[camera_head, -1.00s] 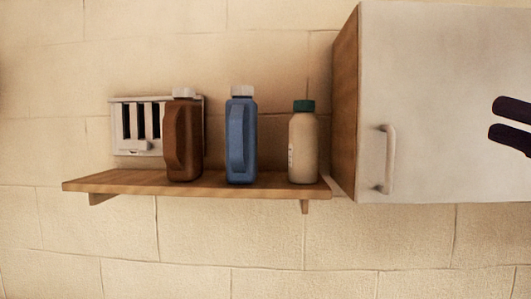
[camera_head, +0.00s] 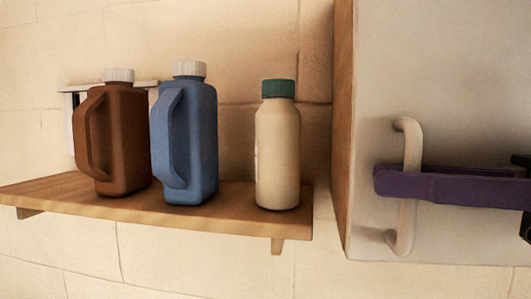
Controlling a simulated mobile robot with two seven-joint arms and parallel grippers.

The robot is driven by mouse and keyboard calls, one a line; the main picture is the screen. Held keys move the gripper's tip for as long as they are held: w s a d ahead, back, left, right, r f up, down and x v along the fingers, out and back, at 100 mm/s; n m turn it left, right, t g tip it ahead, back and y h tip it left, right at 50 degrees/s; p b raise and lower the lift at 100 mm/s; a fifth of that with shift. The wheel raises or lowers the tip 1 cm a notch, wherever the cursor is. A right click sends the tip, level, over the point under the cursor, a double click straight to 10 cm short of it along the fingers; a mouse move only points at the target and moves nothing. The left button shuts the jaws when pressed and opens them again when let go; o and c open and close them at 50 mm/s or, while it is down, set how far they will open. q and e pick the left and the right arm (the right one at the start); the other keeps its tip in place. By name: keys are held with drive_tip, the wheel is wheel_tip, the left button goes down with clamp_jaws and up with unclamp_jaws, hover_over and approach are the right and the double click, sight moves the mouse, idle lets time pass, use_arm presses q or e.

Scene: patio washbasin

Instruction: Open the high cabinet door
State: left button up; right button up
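The high cabinet (camera_head: 342,130) hangs on the wall at the right of the head view, with a wooden side and a pale door (camera_head: 450,80). The door looks shut, flush with the side panel. A pale vertical bar handle (camera_head: 405,236) stands near the door's lower left. My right gripper (camera_head: 390,182) reaches in from the right, with its dark purple fingers lying across the middle of the handle. One finger passes in front of the bar and hides part of it. The other finger is mostly hidden, so its grip on the bar is unclear. My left gripper is not in view.
A wooden wall shelf (camera_head: 235,222) is left of the cabinet. It bears a brown jug (camera_head: 128,140), a blue jug (camera_head: 200,140) and a cream bottle (camera_head: 278,150) with a green cap. A pale wall fixture (camera_head: 70,130) is partly hidden behind the brown jug.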

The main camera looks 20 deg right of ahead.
sight(368, 177)
drive_tip(key=shift+p+x, duration=0.6)
drive_tip(key=shift+x, duration=1.15)
drive_tip(key=shift+d, duration=0.1)
clamp_jaws()
